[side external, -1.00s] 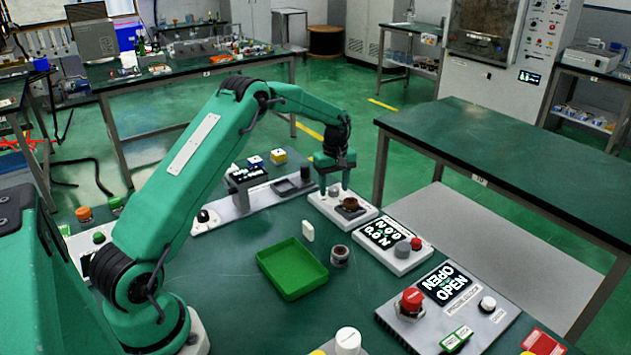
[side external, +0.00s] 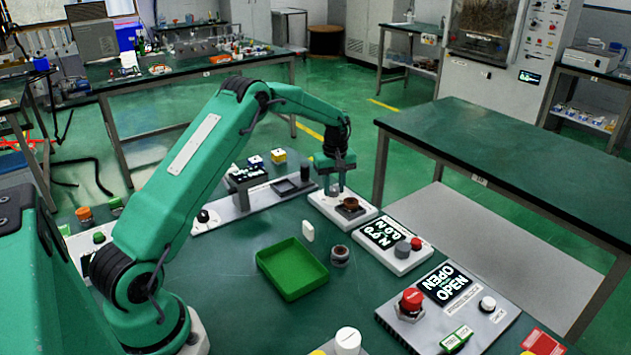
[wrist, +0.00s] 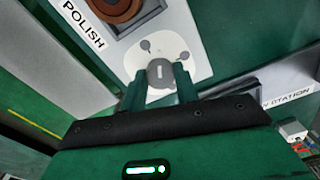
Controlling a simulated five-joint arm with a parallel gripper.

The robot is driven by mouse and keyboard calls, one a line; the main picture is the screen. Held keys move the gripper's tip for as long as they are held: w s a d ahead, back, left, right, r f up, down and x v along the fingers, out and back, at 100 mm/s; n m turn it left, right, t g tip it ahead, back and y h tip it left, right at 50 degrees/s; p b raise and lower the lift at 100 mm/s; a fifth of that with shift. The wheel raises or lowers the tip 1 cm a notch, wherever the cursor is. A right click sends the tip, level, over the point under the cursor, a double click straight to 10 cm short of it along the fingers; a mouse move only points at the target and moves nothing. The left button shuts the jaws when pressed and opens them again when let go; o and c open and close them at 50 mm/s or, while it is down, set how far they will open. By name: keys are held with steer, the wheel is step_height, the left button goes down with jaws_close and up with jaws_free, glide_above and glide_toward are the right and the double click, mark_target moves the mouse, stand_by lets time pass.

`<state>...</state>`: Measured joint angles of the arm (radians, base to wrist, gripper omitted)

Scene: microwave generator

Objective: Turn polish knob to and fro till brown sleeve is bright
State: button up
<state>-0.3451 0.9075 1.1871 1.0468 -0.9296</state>
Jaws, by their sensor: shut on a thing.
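The polish unit (side external: 324,211) is a white block with a POLISH label in the wrist view. Its grey polish knob (wrist: 161,73) has a short white line on top and sits between my two fingertips. My gripper (side external: 336,187) points down over the unit and is shut on the knob; the fingertips also show in the wrist view (wrist: 160,84). The brown sleeve (side external: 351,204) sits in a dark recess beside the knob, and is partly cut off at the top of the wrist view (wrist: 122,8). It looks reddish brown, with no clear bright shine.
A gauge box with a display (side external: 383,233) stands just right of the polish unit. An empty-looking green tray (side external: 291,270) and a small grey ringed part (side external: 340,257) are in front. A press block (side external: 447,310) is at the lower right; a station rail (side external: 225,213) lies left.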

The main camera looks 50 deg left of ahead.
mark_target(334, 188)
steer(key=m, duration=0.6)
steer(key=shift+r, duration=0.1)
steer(key=m, duration=0.6)
stand_by(0.5)
steer(key=o, duration=1)
steer(key=shift+c, duration=0.2)
steer(key=shift+r, duration=3.9)
